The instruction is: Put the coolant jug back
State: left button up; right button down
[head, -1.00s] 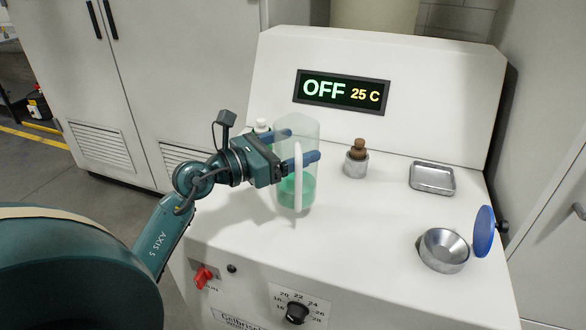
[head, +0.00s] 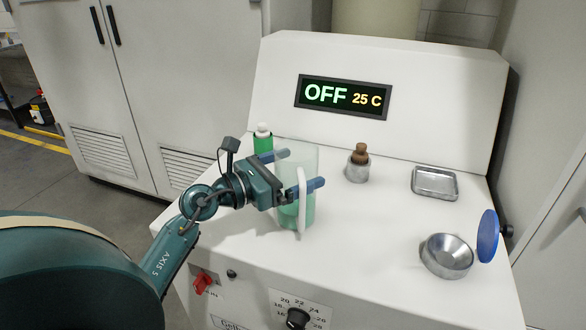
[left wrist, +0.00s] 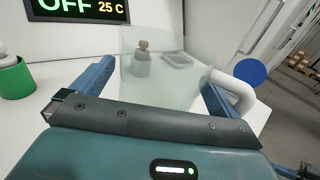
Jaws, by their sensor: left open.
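The coolant jug (head: 292,213) is a clear, upright container with green liquid low inside and a white handle facing the front. It appears to stand on the left part of the white machine's top. My left gripper (head: 303,168) is open, its two blue fingers on either side of the jug. In the left wrist view the jug's clear upper wall (left wrist: 165,85) shows between the spread fingers, with the white handle (left wrist: 238,92) by the right finger. Whether either finger touches the jug I cannot tell. My right gripper is not in view.
A green bottle with a white cap (head: 263,143) stands behind my left gripper. The display (head: 343,97) reads OFF, 25 C.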

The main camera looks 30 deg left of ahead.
pick_arm(q)
jog(key=shift+r, duration=0.2)
jog(key=shift+s+a+f, duration=0.1)
jog(key=shift+s+f, duration=0.05)
jog(key=shift+s, duration=0.15)
jog(key=b+v, duration=0.3)
jog(key=v, duration=0.8)
jog(key=shift+s, duration=0.25)
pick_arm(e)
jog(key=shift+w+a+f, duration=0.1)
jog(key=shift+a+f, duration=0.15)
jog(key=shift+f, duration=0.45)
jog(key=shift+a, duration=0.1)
